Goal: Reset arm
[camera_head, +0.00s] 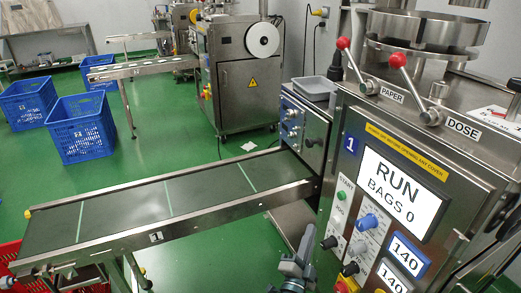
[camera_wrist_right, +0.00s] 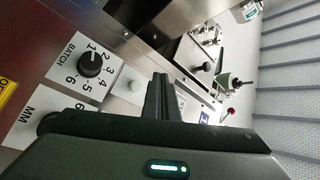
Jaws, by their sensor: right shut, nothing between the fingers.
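My right gripper (camera_head: 300,256) shows at the bottom of the head view, in front of the lower left side of the packing machine (camera_head: 330,170). In the right wrist view its fingers (camera_wrist_right: 160,92) are together and empty, in front of the machine's panel. A black BATCH dial (camera_wrist_right: 91,64) is to their left there, apart from them. The machine's screen (camera_head: 402,193) reads RUN, BAGS 0. Two red-knobbed levers marked PAPER (camera_head: 352,62) and DOSE (camera_head: 414,88) stand on its top. My left gripper is out of view.
A conveyor (camera_head: 165,205) runs left from the machine, with an empty belt. A red crate (camera_head: 12,262) is at the lower left edge. Blue crates (camera_head: 82,140) stand on the green floor, and a second machine (camera_head: 245,85) is behind. A grey tray (camera_head: 315,88) sits beside the machine top.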

